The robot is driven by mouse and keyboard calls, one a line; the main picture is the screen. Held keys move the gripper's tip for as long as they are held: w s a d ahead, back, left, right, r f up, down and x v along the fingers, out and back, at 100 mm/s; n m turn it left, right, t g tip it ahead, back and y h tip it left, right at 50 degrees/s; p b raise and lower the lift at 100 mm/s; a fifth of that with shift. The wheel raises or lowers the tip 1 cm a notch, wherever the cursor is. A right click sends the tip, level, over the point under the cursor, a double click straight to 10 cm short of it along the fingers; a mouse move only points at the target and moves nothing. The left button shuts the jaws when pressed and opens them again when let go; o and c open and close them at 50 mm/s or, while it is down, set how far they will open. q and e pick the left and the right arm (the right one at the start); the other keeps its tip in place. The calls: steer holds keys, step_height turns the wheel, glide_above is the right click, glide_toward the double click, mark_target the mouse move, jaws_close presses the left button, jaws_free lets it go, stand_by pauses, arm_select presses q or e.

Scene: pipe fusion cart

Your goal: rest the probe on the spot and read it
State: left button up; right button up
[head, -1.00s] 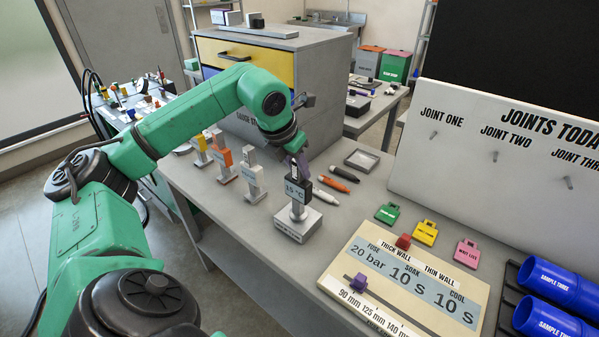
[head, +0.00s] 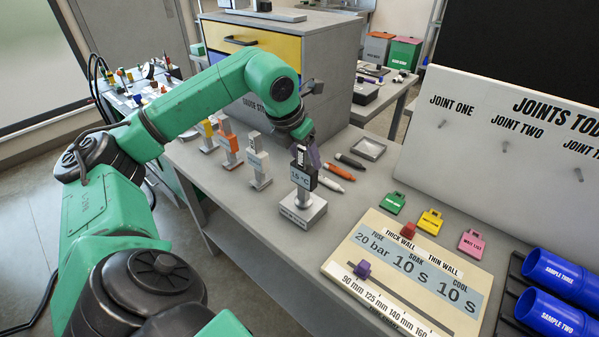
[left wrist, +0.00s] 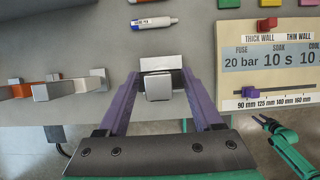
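A probe with a dark display (head: 303,179) reading 15 °C stands upright on a small pale block (head: 302,210) on the bench. Its grey top (left wrist: 158,87) also shows in the left wrist view, lying between my purple fingertips. My left gripper (head: 312,156) is at the upper part of the probe. The probe's contact with the block is hard to make out. My right gripper seems to show small at the wrist view's right edge (left wrist: 264,121); its fingers are unclear.
Yellow, orange and white-grey stands (head: 258,163) are left of the probe. Pens (head: 340,171) and a grey tray (head: 368,148) lie behind it. A settings board (head: 400,225), coloured tags (head: 430,221) and blue pipes (head: 560,277) are to the right. The bench front is clear.

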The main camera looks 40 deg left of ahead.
arm_select(q)
steer(key=p+v, duration=0.2)
steer(key=v, duration=1.2)
steer(key=shift+r, duration=0.25)
steer(key=shift+s, duration=0.1)
